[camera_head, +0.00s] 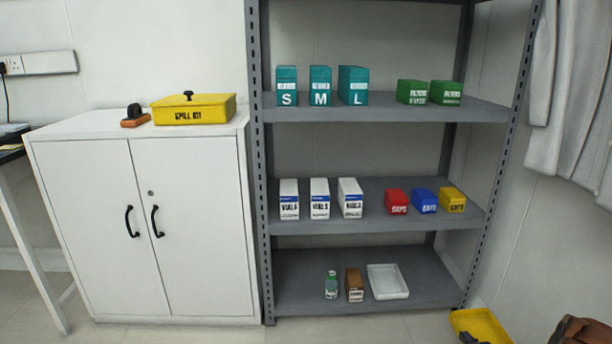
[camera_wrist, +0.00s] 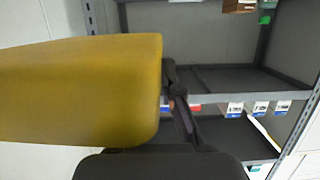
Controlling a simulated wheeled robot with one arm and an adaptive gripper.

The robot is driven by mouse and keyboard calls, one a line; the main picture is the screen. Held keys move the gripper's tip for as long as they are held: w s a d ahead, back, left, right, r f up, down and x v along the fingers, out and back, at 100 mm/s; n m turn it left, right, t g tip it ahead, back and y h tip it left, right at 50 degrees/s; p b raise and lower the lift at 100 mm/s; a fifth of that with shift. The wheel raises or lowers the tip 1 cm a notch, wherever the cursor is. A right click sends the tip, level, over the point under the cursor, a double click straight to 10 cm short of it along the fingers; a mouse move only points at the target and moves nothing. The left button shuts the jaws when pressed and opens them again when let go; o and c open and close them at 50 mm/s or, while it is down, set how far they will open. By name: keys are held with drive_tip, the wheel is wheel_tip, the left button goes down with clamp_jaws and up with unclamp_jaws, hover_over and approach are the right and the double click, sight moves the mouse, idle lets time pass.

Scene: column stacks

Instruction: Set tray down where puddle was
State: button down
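A yellow tray (camera_head: 482,326) shows at the bottom right of the head view, cut off by the frame edge. In the wrist view the yellow tray (camera_wrist: 80,88) fills the left side, very close to the camera. My gripper (camera_wrist: 170,85) has a dark finger against the tray's edge; the other finger is hidden behind the tray. It appears shut on the tray, holding it in front of the shelving. A white tray (camera_head: 388,282) lies on the bottom shelf, beside a brown box (camera_head: 354,285) and a green-labelled bottle (camera_head: 331,285). No puddle is visible.
The grey shelving (camera_head: 380,224) carries teal and green boxes above, and vial and coloured caps boxes in the middle. A white cabinet (camera_head: 150,220) stands left, bearing a yellow spill kit (camera_head: 194,108) and an orange-and-black object (camera_head: 135,116). The bottom shelf has bare room at both ends.

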drive_tip(key=w+a+r, duration=0.3)
drive_tip(key=a+r, duration=0.2)
drive_tip(key=r, duration=0.3)
drive_tip(key=w+a+r+n+y+p, duration=0.15)
drive_tip(key=a+r, duration=0.25)
drive_tip(key=r, duration=0.4)
drive_tip(key=w+a+r+m, duration=0.1)
drive_tip(key=w+a+r, duration=0.2)
drive_tip(key=a+r, duration=0.3)
drive_tip(key=s+a+r+n+y, duration=0.1)
drive_tip(key=s+a+r+n, duration=0.1)
drive_tip(key=a+r, duration=0.8)
drive_tip(key=s+a+r+n+y, duration=0.1)
drive_tip(key=s+a+r+y, duration=0.1)
drive_tip(key=a+r, duration=0.75)
wheel_tip(320, 180, up, 37)
drive_tip(key=a+p, duration=0.1)
drive_tip(key=p, duration=3.8)
drive_tip(key=shift+a+f+g, duration=0.15)
drive_tip(key=shift+a+g, duration=0.15)
drive_tip(key=shift+a, duration=0.1)
